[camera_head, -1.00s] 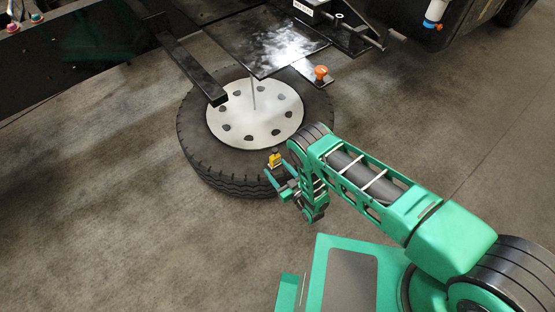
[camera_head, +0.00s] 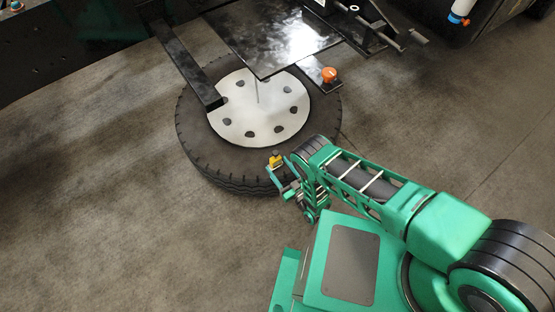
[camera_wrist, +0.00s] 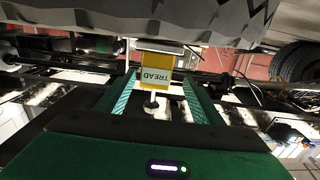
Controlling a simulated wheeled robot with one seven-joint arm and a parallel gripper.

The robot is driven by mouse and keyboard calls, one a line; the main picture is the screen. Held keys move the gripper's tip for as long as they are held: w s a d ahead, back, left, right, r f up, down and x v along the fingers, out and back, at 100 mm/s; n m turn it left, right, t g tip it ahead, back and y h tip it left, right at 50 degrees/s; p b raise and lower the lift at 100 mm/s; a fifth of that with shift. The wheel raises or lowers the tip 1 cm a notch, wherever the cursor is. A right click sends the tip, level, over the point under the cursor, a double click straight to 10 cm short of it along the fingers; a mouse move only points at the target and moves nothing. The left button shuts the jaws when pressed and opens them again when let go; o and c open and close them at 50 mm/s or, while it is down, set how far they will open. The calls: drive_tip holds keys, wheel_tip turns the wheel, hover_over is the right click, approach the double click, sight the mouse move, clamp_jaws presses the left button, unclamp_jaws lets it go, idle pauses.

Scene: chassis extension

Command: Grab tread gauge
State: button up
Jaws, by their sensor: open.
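The tread gauge is a small yellow block (camera_head: 275,160) at the near edge of the tire (camera_head: 235,178). In the wrist view the tread gauge (camera_wrist: 155,75) shows a pale label reading "TREAD" and a thin stem with a dark round end pointing toward me. My gripper (camera_head: 281,180) is at the tire's near side, close to the gauge. In the wrist view its two green fingers (camera_wrist: 157,92) are apart, one on each side of the gauge's stem. I cannot tell whether either finger touches it.
A black metal bar (camera_head: 187,62) and a dark plate (camera_head: 270,40) of the chassis overhang the tire. An orange knob (camera_head: 329,75) sits on a bracket to the right. The concrete floor (camera_head: 90,190) at left is clear.

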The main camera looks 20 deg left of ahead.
drive_tip(key=shift+w+a, duration=0.35)
drive_tip(key=shift+w, duration=0.25)
drive_tip(key=shift+w+a, duration=0.35)
drive_tip(key=shift+w, duration=0.25)
drive_tip(key=shift+x, duration=2.6)
drive_tip(key=c, duration=1.3)
